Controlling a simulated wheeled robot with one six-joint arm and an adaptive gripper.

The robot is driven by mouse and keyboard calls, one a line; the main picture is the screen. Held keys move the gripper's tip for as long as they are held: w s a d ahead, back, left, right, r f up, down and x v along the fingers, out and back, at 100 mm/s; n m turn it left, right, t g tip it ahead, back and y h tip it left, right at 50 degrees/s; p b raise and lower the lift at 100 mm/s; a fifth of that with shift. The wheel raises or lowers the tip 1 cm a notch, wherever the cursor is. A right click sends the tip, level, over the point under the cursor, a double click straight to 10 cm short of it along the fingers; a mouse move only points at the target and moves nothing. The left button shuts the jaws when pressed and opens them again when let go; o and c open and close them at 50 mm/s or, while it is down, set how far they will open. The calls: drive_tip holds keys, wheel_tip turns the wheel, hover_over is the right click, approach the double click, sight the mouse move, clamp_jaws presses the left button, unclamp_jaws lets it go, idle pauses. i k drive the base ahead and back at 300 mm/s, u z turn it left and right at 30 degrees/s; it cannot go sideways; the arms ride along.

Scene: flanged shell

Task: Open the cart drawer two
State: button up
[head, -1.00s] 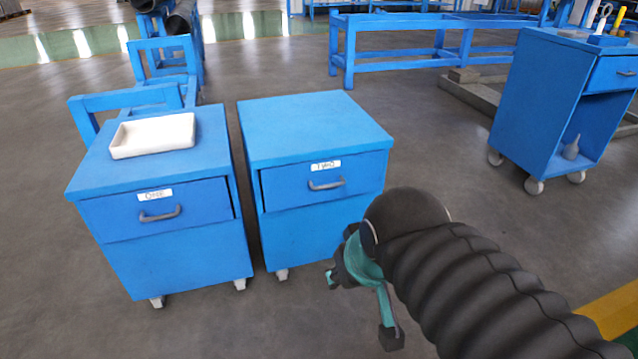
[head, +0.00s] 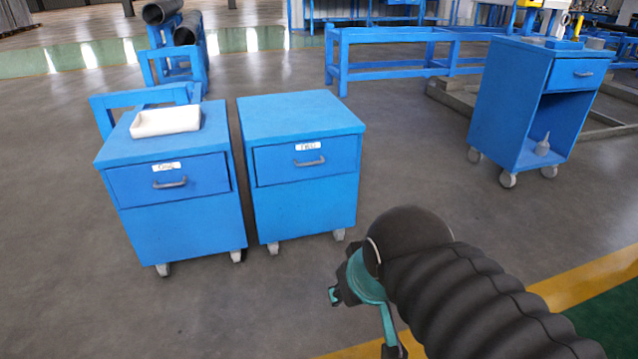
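The cart labelled two (head: 303,205) is a blue cabinet on casters near the middle of the head view. Its drawer (head: 285,168) is at the top of the front, with a white label and a grey bar handle (head: 309,161). The drawer looks closed. My gripper (head: 363,322) is in front of this cart, lower and to the right in the picture, apart from the handle. Its teal fingers are spread and nothing shows between them. My black sleeved arm hides part of the gripper.
A similar cart labelled one (head: 185,228) stands close on the left, with a white tray (head: 165,121) on top. Another blue cart (head: 507,108) with an open shelf holding a grey bottle (head: 543,145) stands at right. The floor in front is clear.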

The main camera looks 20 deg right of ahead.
sight(284, 162)
drive_tip(key=z, duration=0.2)
drive_tip(key=k, duration=0.3)
drive_tip(key=u, duration=0.9)
drive_tip(key=i, duration=0.7)
drive_tip(key=z, duration=0.55)
drive_tip(key=i, duration=0.7)
drive_tip(key=z, duration=0.75)
